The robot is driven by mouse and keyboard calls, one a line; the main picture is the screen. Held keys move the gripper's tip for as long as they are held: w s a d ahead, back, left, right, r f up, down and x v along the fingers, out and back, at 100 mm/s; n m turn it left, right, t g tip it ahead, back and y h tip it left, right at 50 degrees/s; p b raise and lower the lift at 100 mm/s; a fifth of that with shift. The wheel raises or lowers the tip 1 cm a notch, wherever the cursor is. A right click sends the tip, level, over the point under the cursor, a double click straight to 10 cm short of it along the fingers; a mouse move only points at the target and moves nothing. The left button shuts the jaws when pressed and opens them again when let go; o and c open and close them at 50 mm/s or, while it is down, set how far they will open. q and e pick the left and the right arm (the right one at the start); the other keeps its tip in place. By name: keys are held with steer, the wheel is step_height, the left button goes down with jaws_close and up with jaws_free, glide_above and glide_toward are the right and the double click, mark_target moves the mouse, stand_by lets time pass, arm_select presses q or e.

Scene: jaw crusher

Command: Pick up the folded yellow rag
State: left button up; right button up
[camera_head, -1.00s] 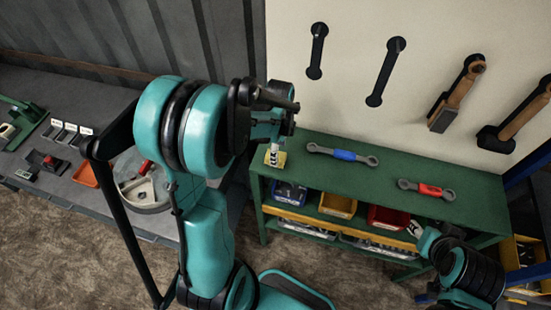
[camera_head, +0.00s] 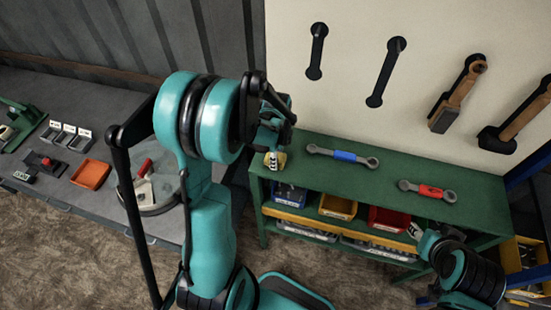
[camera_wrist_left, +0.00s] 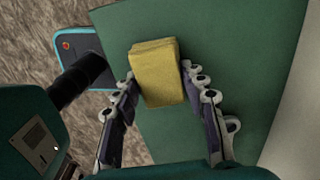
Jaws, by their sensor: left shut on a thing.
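The folded yellow rag (camera_wrist_left: 157,72) is a thick yellow block between the two fingers of my left gripper (camera_wrist_left: 160,78) in the left wrist view. The fingers press on its two long sides, with the green bench top (camera_wrist_left: 220,30) behind it. In the head view the rag (camera_head: 281,161) shows as a small yellow patch at the left end of the green bench, partly hidden by my left gripper (camera_head: 273,158). I cannot tell whether the rag still touches the bench top. My right arm shows at the lower right of the head view; its fingertips cannot be made out clearly.
A blue-handled wrench (camera_head: 343,155) and a red-handled wrench (camera_head: 428,191) lie on the green bench, right of the rag. Colored bins (camera_head: 338,206) fill the shelf below. Tools hang on the pale wall behind. A grey workbench (camera_head: 105,205) with an orange tray (camera_head: 91,174) stands at left.

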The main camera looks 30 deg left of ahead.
arm_select(q)
steer(key=shift+r, duration=0.6)
step_height(320, 180, up, 3)
steer(key=shift+f+p, duration=0.15)
steer(key=shift+p, duration=0.3)
steer(key=d+r+p, duration=0.1)
steer(key=d+r, duration=0.6)
steer(key=d, duration=0.4)
steer(key=shift+d, duration=0.35)
steer(key=shift+c, duration=0.4)
